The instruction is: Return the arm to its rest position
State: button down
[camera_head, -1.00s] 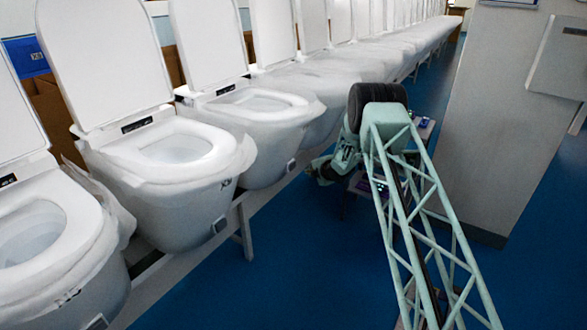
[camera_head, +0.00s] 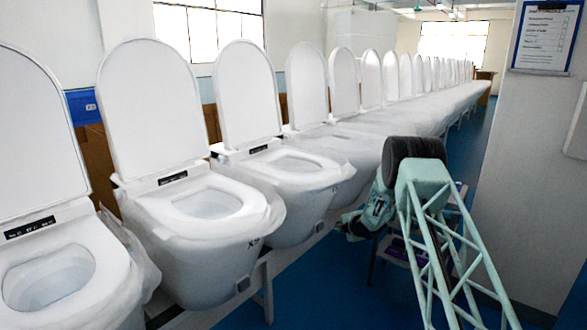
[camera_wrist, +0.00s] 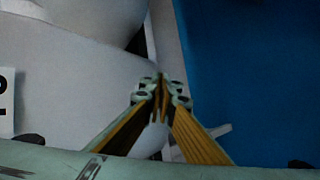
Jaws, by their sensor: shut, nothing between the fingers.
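My gripper (camera_wrist: 161,82) shows in the wrist view with its fingertips together and nothing between them. Behind the fingertips, the wrist view shows white surfaces on the left and blue floor on the right. In the head view my arm (camera_head: 440,235) is a pale green lattice link rising from the lower right to a dark joint. Its wrist end (camera_head: 368,215) is folded to the left, beside the row of toilets and apart from the nearest bowl in the picture. The gripper's fingers are not clear in the head view.
A long row of white toilets (camera_head: 208,215) with raised lids runs from the left into the back. A grey cabinet (camera_head: 520,170) with a clipboard (camera_head: 545,36) stands at the right. Blue floor (camera_head: 325,275) lies between them. A small stand (camera_head: 400,250) is behind my arm.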

jog(key=s+d+r+m+h, duration=0.15)
jog(key=s+r, duration=0.25)
jog(key=r, duration=0.5)
jog(key=s+d+r+m+g, duration=0.1)
jog(key=s+r+m, duration=0.25)
jog(key=r, duration=0.55)
jog(key=s+d+r+m+h, duration=0.1)
jog(key=s+r, duration=0.4)
jog(key=r, duration=0.4)
jog(key=s+r+m+g+h, duration=0.1)
jog(key=s+r+m, duration=0.2)
jog(key=s+r, duration=0.75)
jog(key=s+r+m+g+h, duration=0.1)
jog(key=s+r+m, duration=0.2)
jog(key=s+r, duration=0.7)
jog(key=s+a+r+m+g, duration=0.1)
jog(key=s+m, duration=0.1)
jog(key=s, duration=1.3)
jog(key=s+r+m+g, duration=0.1)
jog(key=s+r+m, duration=0.15)
jog(key=s, duration=1.15)
jog(key=s+a+f+m+g+y, duration=0.1)
jog(key=s+a+f+m, duration=0.1)
jog(key=s, duration=1.4)
jog(key=s+a+f+m, duration=0.2)
jog(key=s+f+m, duration=0.1)
jog(key=s, duration=1.3)
jog(key=shift+a+g+y, duration=0.35)
jog(key=shift+a+g, duration=0.05)
jog(key=shift+f, duration=0.2)
